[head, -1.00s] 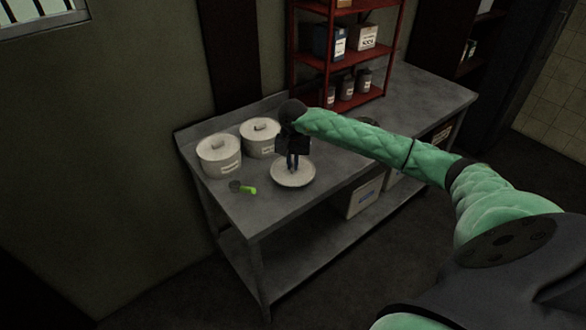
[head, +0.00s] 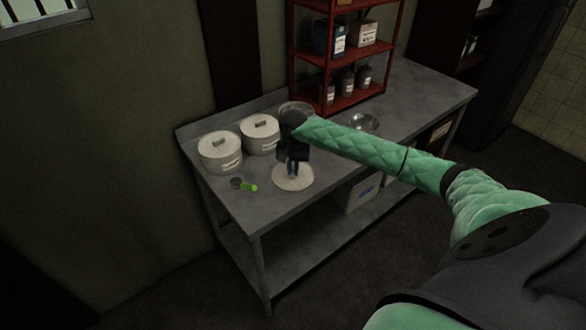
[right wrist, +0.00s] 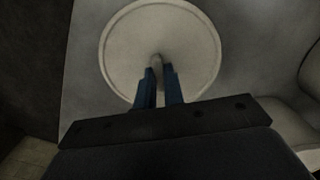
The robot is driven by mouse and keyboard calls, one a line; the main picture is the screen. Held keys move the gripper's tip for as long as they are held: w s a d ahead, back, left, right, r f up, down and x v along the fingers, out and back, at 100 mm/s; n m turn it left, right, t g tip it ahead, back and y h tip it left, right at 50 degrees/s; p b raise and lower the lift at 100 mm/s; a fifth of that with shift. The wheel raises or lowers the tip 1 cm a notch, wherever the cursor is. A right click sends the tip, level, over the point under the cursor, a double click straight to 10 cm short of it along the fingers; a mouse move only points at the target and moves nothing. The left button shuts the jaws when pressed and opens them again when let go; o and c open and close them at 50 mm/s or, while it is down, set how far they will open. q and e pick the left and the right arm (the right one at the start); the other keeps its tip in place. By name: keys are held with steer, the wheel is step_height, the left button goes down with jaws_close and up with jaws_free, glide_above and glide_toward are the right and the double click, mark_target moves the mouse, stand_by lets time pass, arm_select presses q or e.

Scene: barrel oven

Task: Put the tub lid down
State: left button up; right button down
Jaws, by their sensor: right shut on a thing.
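The round, pale tub lid (head: 293,183) is near the front edge of the grey workbench in the head view. It looks level and at or just above the bench top; I cannot tell whether it touches. My right gripper (head: 293,172) is over it. In the right wrist view the blue fingers of the gripper (right wrist: 158,80) are shut on the small knob at the middle of the lid (right wrist: 125,45). A round rim (head: 297,106), perhaps an open tub, is partly hidden behind my right gripper. My left gripper is not in view.
Two pale lidded tubs (head: 221,152) (head: 260,134) stand at the back left of the bench (head: 262,205). A green-handled scoop (head: 243,185) lies left of the lid. A metal bowl (head: 363,122) is beyond my arm. A red shelf (head: 352,103) with containers stands behind.

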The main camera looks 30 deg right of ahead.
mark_target(293, 170)
steer(key=c, duration=1.5)
jaws_free()
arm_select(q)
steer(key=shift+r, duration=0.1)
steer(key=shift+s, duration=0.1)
arm_select(e)
steer(key=shift+r, duration=0.15)
